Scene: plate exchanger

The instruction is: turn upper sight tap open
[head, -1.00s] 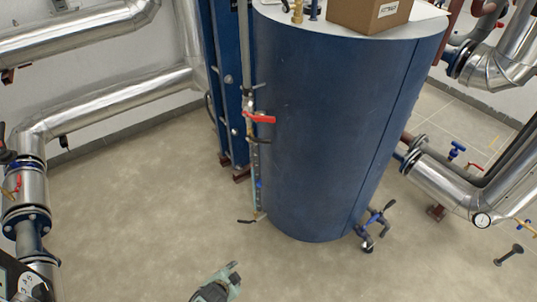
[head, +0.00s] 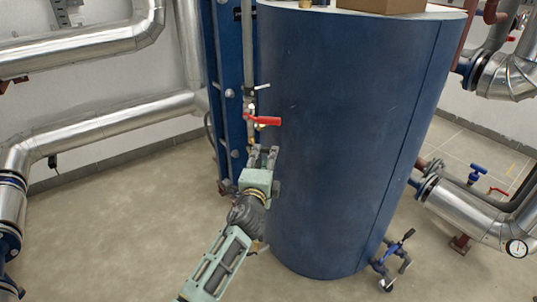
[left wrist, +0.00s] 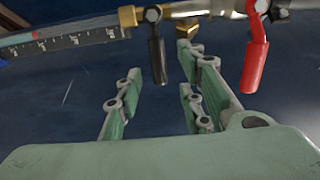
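The upper sight tap's black lever (left wrist: 156,60) shows in the left wrist view, beside a brass fitting (left wrist: 128,16) at the end of the sight glass scale (left wrist: 70,36). My left gripper (left wrist: 160,88) is open and empty, its fingers spread below the black lever in that picture; I see no contact. In the head view my left gripper (head: 263,155) is in front of the sight glass line at the tank's left side and hides the tap and most of the glass. My right gripper is not in view.
A red valve lever (head: 263,120) is just above my gripper; it also shows in the left wrist view (left wrist: 256,66). The blue tank (head: 335,150) is close on the right. A blue frame column (head: 228,90) stands behind left. Floor at left is clear.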

